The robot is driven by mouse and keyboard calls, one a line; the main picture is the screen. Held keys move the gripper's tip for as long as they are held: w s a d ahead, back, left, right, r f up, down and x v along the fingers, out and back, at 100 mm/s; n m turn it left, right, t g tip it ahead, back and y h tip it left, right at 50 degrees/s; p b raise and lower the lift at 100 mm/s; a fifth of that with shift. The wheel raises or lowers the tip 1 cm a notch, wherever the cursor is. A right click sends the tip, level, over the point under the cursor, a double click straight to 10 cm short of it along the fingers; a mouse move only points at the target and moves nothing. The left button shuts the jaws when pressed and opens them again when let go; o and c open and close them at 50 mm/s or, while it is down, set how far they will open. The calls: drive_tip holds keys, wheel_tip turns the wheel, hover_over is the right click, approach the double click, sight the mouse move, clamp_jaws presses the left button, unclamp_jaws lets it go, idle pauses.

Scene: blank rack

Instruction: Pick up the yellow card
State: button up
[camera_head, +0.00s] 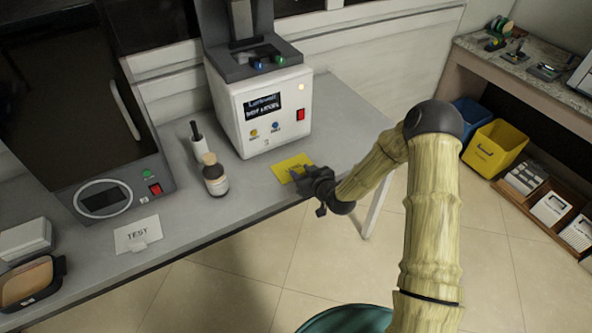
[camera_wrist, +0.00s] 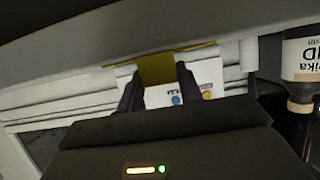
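The yellow card (camera_head: 287,168) lies flat on the grey table near its front edge, in front of the white machine. My gripper (camera_head: 301,175) is low at the card's right front edge and hides part of it in the head view. In the wrist view, which looks upside down, the two dark fingers of my gripper (camera_wrist: 160,88) stand apart. The yellow card (camera_wrist: 157,69) shows between and just beyond their tips. I cannot tell whether the fingers touch it.
A white machine (camera_head: 262,118) with buttons stands behind the card. A brown-capped bottle (camera_head: 215,178) stands to the left, also in the wrist view (camera_wrist: 302,62). A TEST sheet (camera_head: 138,234) lies farther left. The table (camera_head: 345,130) is clear to the right.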

drive_tip(key=shift+r, duration=0.1)
drive_tip(key=shift+c, duration=0.4)
wheel_tip(320, 180, up, 10)
drive_tip(key=shift+f, duration=0.1)
